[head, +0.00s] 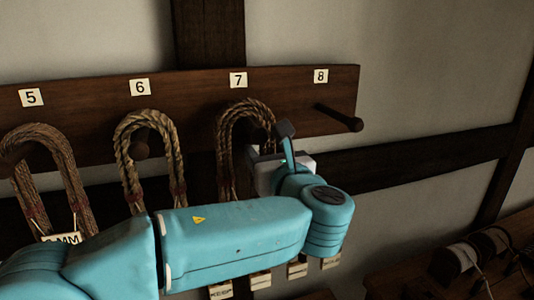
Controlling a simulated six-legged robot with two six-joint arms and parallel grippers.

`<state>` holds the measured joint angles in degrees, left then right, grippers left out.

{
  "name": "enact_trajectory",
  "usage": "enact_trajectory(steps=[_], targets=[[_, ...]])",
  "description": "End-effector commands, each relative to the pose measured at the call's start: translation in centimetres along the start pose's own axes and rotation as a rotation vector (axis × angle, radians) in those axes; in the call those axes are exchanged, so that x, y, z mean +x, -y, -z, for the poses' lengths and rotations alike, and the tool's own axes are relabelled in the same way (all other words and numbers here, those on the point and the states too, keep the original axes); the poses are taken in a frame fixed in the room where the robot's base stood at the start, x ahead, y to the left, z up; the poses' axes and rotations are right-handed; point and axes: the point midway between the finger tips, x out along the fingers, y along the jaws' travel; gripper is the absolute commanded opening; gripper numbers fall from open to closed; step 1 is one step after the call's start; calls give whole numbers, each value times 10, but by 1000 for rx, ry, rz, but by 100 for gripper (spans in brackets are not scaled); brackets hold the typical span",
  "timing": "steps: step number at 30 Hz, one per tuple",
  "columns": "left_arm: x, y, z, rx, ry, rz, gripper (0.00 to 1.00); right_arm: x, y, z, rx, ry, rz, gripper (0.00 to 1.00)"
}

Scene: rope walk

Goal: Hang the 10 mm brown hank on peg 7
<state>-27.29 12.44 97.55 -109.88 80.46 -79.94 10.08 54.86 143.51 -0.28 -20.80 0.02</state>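A brown rope hank (232,112) loops over the place under the number 7 plate (238,80). The round end of peg 7 (261,136) seems to show just inside its loop. My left gripper (276,146) is at the right side of this hank, close to the peg end. One dark finger shows; the other is hidden, so I cannot tell how wide it is or whether it touches the rope. My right gripper is out of view.
Hanks hang on peg 5 (40,140) and peg 6 (148,125). Peg 8 (340,118) is bare and juts out from the board (300,95). Small labelled blocks (297,270) show below my arm. Spools (462,256) lie on a bench at the lower right.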

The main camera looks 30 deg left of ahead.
Motion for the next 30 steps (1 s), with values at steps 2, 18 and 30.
enact_trajectory(steps=[2, 18, 30], targets=[[0, 0, 0, 0, 0, 0, 64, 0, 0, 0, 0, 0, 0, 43], [-51, 1, -1, 0, 1, 7, 64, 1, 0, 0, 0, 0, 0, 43], [-146, 0, -2, 1, 1, 4, 64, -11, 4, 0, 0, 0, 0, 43]])
